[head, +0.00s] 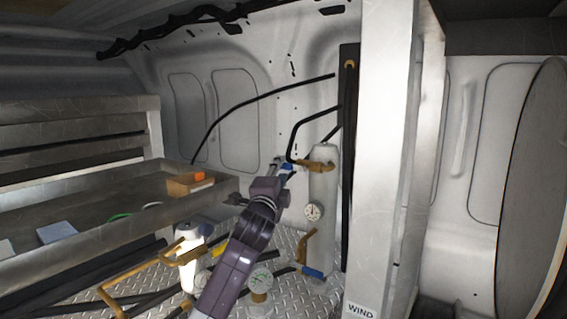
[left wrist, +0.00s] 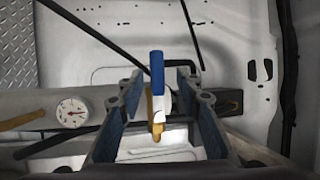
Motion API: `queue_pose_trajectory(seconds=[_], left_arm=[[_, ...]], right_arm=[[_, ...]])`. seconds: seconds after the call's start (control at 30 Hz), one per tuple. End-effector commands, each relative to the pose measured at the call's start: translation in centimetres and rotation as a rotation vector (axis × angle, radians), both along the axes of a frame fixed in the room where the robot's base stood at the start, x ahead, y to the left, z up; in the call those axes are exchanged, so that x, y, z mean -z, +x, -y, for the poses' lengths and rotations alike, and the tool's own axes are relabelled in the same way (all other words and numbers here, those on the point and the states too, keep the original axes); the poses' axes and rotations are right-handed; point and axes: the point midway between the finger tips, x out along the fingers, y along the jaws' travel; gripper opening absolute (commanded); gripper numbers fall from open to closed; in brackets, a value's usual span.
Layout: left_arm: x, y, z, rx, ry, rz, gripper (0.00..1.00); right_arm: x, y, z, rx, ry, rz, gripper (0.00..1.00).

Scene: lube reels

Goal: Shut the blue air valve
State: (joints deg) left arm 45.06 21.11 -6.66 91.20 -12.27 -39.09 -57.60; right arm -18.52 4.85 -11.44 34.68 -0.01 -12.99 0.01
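The blue air valve handle (head: 287,168) is at the top of a white upright cylinder (head: 323,190), beside a brass fitting (head: 318,165). My left gripper (head: 279,172) has reached this handle, partly covering it in the head view. In the left wrist view the blue handle (left wrist: 157,75), with a white lower part and brass fitting (left wrist: 157,130), lies between the two fingers of my left gripper (left wrist: 163,95). The fingers are apart, with a gap on each side of the handle. My right gripper is not in view.
A second blue handle (head: 313,272) is low by the cylinder. Gauges (head: 313,211) and (head: 261,279) stand near my left arm. A pale post (head: 385,150) stands to the right.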

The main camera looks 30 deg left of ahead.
Motion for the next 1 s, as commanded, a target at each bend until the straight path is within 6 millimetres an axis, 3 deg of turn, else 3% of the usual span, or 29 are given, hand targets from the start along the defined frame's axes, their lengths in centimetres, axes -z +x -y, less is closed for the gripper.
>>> queue_pose_trajectory(seconds=[0.13, 0.3, 0.4, 0.7, 1.0], left_arm=[[-0.5, 1.8, -0.5, -0.001, -0.002, -0.002, 0.32], [-0.7, 3.1, -0.8, 0.001, -0.002, 0.0, 0.32], [-0.7, 3.5, -0.9, 0.001, -0.002, 0.0, 0.32], [-0.6, 3.6, -0.9, 0.001, -0.002, 0.0, 0.32], [-0.6, 3.6, -0.9, 0.001, -0.002, 0.0, 0.0]], right_arm=[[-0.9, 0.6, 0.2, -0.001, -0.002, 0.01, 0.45], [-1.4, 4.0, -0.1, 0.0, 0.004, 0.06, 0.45], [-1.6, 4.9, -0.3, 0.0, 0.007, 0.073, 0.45], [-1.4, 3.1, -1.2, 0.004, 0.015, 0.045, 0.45], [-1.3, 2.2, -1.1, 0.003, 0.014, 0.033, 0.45]])
